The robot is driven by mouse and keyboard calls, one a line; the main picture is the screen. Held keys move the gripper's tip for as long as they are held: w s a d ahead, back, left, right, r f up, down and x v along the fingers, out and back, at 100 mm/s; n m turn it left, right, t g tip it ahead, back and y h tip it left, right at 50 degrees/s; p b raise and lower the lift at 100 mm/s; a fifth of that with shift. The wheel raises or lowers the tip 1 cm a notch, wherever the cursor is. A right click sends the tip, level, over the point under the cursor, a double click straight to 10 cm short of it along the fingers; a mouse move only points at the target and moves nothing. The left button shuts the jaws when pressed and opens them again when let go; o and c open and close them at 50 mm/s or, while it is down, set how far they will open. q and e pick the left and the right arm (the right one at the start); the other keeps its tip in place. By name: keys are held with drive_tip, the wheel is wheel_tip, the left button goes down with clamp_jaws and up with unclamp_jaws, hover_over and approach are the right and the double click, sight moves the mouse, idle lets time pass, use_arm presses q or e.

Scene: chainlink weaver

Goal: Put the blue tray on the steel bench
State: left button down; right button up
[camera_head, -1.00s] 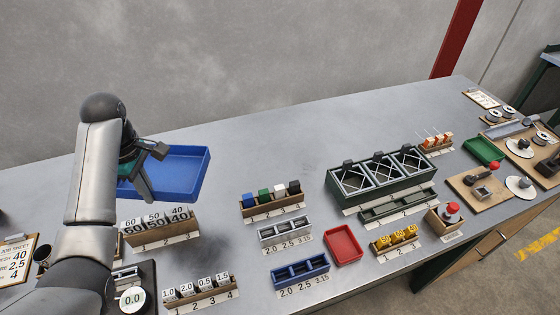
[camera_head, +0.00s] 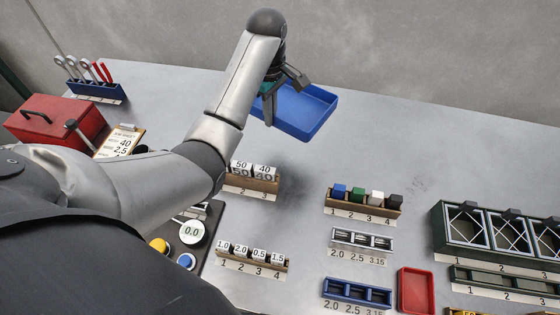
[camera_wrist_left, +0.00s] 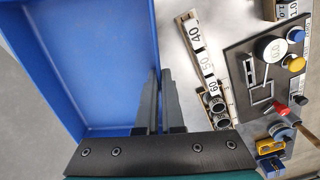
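The blue tray (camera_head: 318,112) is an open shallow box, seen over the back part of the grey steel bench (camera_head: 400,140). My left gripper (camera_head: 268,112) is at the tray's left end, shut on its wall. In the left wrist view the tray (camera_wrist_left: 80,60) fills the left side, and the fingers (camera_wrist_left: 160,105) straddle its wall. A dark soft patch on the bench below suggests the tray hangs above the surface, but the gap is hard to judge. My right gripper is not in view.
The numbered rack (camera_head: 262,183) stands just in front of the tray. A row of coloured blocks (camera_head: 362,197), a red tray (camera_head: 416,290) and a green frame rack (camera_head: 490,235) lie further right. A red toolbox (camera_head: 55,120) is at left. The bench right of the tray is clear.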

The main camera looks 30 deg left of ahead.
use_arm(q)
wheel_tip(320, 180, down, 14)
drive_tip(key=shift+r+b, duration=0.1)
drive_tip(key=shift+b, duration=1.05)
drive_tip(key=shift+f+b, duration=0.6)
drive_tip(key=shift+f, duration=1.45)
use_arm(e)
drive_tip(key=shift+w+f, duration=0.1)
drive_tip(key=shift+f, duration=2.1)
use_arm(q)
drive_tip(key=shift+f, duration=0.1)
drive_tip(key=shift+f, duration=0.1)
drive_tip(key=c, duration=1.1)
unclamp_jaws()
drive_tip(key=shift+o, duration=0.2)
wheel_tip(320, 180, up, 12)
drive_tip(key=p, duration=0.3)
drive_tip(key=shift+r, duration=0.2)
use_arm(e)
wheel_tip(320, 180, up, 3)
